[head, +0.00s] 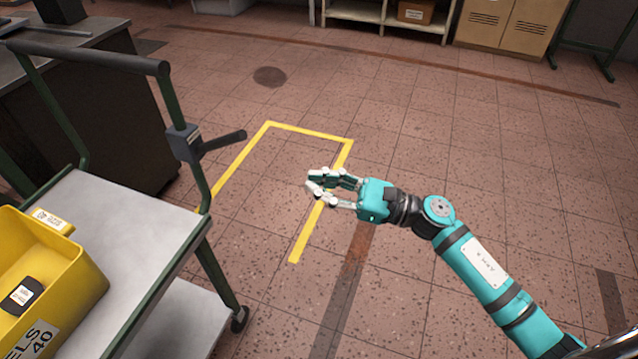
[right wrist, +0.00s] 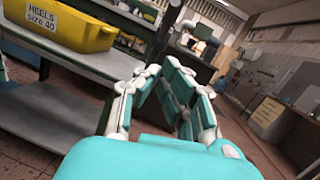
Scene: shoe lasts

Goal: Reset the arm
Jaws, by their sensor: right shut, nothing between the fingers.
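My right arm (head: 480,265), teal with grey joints, reaches in from the lower right in the head view. It is stretched out over the open floor, well to the right of the cart. Its gripper (head: 312,185) points left, empty, with the fingertips together. The right wrist view shows the same gripper (right wrist: 172,62) with its fingers meeting at the tips and nothing between them. My left gripper is in neither view.
A cart with a grey top (head: 125,240) and green posts stands at the left, carrying a yellow bin (head: 75,290) labelled for heels, size 40. Yellow tape (head: 310,130) marks the floor. A shelf (head: 360,12) and cabinets (head: 510,25) stand at the back. The middle floor is clear.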

